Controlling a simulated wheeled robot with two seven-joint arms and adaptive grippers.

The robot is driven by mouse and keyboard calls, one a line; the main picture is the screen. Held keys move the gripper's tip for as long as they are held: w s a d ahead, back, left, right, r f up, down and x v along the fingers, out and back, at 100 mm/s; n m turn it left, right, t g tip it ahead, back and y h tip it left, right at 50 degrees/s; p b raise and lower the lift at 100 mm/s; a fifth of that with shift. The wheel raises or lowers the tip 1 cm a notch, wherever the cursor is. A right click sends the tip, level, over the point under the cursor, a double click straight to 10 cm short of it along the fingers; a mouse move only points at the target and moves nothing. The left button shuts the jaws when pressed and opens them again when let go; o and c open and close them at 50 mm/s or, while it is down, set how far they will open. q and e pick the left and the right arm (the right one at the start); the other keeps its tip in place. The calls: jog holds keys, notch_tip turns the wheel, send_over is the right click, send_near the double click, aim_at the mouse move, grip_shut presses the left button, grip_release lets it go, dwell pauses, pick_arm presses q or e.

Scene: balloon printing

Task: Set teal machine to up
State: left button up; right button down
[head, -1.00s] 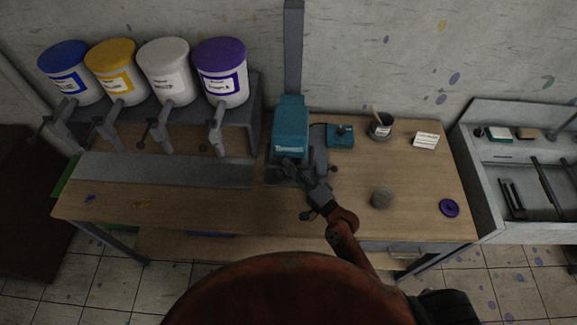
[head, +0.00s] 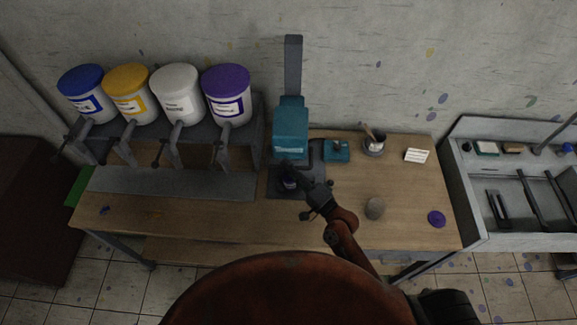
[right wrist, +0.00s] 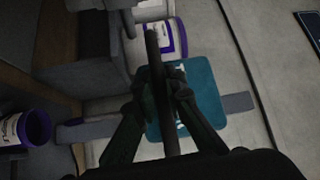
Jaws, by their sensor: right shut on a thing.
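The teal machine (head: 290,132) stands at the back of the bench, its boxy teal head on a tall grey post above a dark base. My right gripper (head: 291,177) is at the front of the machine, just below the head's label. In the right wrist view, the gripper (right wrist: 164,88) is shut on a dark bar (right wrist: 152,50), with the teal head (right wrist: 205,95) behind it. The fingers partly hide the bar and the head's front. My left gripper is in neither view.
A small teal box (head: 337,151), a cup with a brush (head: 374,146) and a white card (head: 417,156) are right of the machine. A grey cylinder (head: 375,208) and a purple lid (head: 437,219) lie nearer. Several paint buckets (head: 180,95) stand left. The front-left bench is mostly clear.

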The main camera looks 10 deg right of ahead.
jog(key=shift+r, duration=0.35)
jog(key=c, duration=2.1)
grip_release()
jog(key=shift+o, duration=0.6)
jog(key=shift+f, duration=0.15)
jog(key=v, duration=1.2)
jog(key=shift+f, duration=0.1)
